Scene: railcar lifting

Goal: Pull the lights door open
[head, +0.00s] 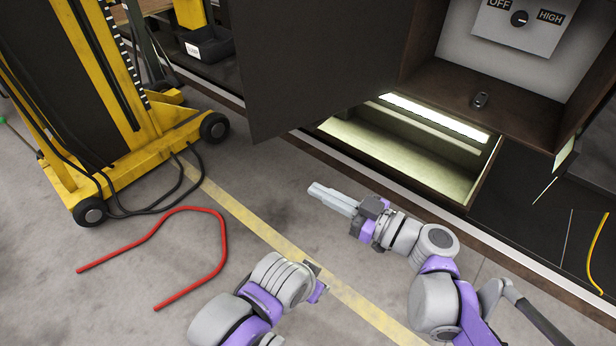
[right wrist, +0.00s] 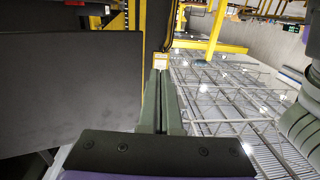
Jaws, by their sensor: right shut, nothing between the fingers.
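The lights door (head: 320,65) is a large dark panel in the head view. It stands swung out from the cabinet, and the inside of the cabinet (head: 470,75) shows to its right. A dark panel (right wrist: 70,90), which looks like the door, fills the left of the right wrist view. Inside the cabinet is a switch plate (head: 545,22) with a knob marked OFF and HIGH. My right gripper (head: 333,197) is shut and empty, below the door and apart from it. My left gripper (head: 316,280) is low in the middle; its fingers are not clear.
A yellow wheeled lifting machine (head: 130,165) with black cables stands at the left. A bent red bar (head: 215,220) lies on the floor. A lit drawer-like recess (head: 400,150) is under the cabinet. A small dark object (head: 480,100) sits on the cabinet's floor. Floor between is clear.

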